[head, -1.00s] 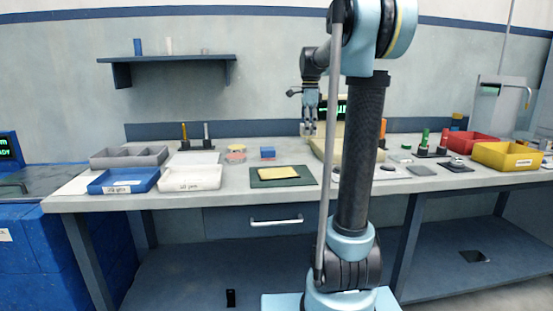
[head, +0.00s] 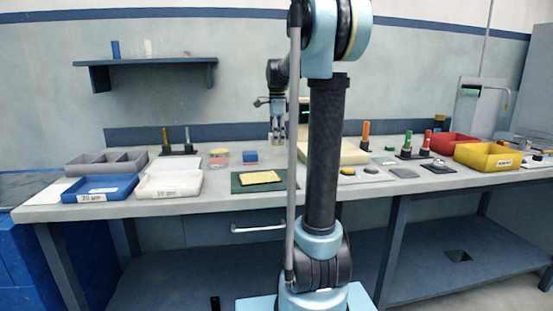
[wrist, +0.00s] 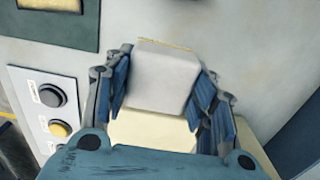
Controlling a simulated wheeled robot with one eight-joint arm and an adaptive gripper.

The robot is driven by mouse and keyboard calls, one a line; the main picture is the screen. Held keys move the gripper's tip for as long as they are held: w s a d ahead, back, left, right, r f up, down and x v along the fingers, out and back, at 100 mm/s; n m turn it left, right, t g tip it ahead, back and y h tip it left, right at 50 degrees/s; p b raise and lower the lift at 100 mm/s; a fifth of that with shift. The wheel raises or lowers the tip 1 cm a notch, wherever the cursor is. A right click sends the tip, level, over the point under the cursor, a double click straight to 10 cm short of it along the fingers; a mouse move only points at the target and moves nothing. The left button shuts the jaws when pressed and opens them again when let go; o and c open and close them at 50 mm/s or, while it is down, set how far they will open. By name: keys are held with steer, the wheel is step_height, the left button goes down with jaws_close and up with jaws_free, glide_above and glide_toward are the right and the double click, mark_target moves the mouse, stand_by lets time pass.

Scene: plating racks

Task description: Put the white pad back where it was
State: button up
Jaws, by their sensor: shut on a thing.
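My gripper (wrist: 165,88) is shut on the white pad (wrist: 163,78), a pale block with rounded corners, held between the two blue-grey fingers in the wrist view. In the head view my gripper (head: 277,140) hangs above the back of the bench, left of my arm's column. The pad is too small to make out there. In the wrist view a cream surface (wrist: 150,132) shows below and behind the pad.
A dark green mat (head: 238,188) with a yellow pad (head: 262,177) lies at the bench front. Blue (head: 100,188) and white (head: 168,184) trays stand left; red (head: 453,143) and yellow (head: 487,157) bins stand right. The wrist view shows a button panel (wrist: 40,125).

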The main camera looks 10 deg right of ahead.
mark_target(277, 161)
steer(key=shift+f, duration=3.6)
steer(key=o, duration=1.1)
step_height(277, 161, up, 12)
steer(key=shift+r, duration=0.1)
steer(key=shift+s+d, duration=0.1)
